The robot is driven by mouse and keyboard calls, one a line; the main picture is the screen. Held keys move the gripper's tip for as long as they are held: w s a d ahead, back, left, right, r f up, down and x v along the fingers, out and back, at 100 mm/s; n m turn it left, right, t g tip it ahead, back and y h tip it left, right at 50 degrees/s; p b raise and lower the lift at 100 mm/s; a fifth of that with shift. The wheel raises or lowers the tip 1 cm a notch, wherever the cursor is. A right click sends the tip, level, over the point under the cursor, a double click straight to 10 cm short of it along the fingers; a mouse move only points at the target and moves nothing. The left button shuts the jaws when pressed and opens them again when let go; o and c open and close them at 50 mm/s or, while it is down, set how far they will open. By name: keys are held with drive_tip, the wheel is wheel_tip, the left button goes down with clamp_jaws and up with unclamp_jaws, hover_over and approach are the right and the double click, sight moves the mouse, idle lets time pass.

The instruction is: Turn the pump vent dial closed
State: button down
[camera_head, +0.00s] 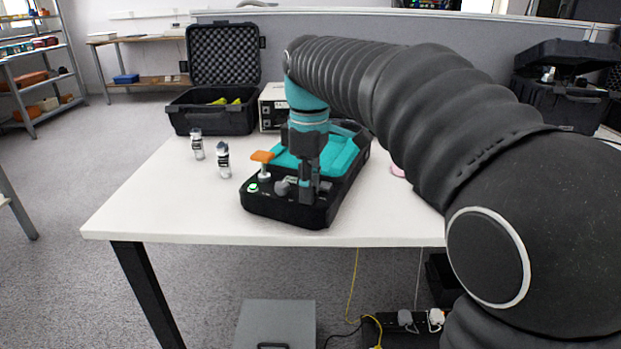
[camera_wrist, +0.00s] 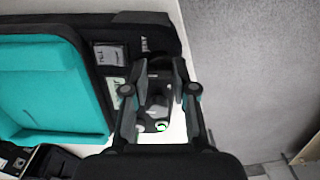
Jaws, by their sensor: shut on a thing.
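The pump unit is a black case (camera_head: 285,209) with a teal padded interior (camera_head: 337,158), standing on the white table. Its front panel has a green-lit button (camera_head: 252,188), an orange-topped lever (camera_head: 262,157) and a grey knob-like part (camera_head: 282,187). My gripper (camera_head: 307,196) points down onto the right part of this panel.
An open black foam-lined case (camera_head: 212,115) and a light instrument box (camera_head: 272,106) are behind. The table's front left is clear.

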drive_tip(key=n, duration=0.3)
drive_tip(key=shift+n, duration=0.4)
drive_tip(key=shift+s+n, duration=0.1)
drive_tip(key=shift+n, duration=1.9)
drive_tip(key=c, duration=1.2)
unclamp_jaws()
drive_tip(key=shift+a, duration=0.1)
wheel_tip(320, 180, up, 12)
drive_tip(key=shift+f, duration=0.1)
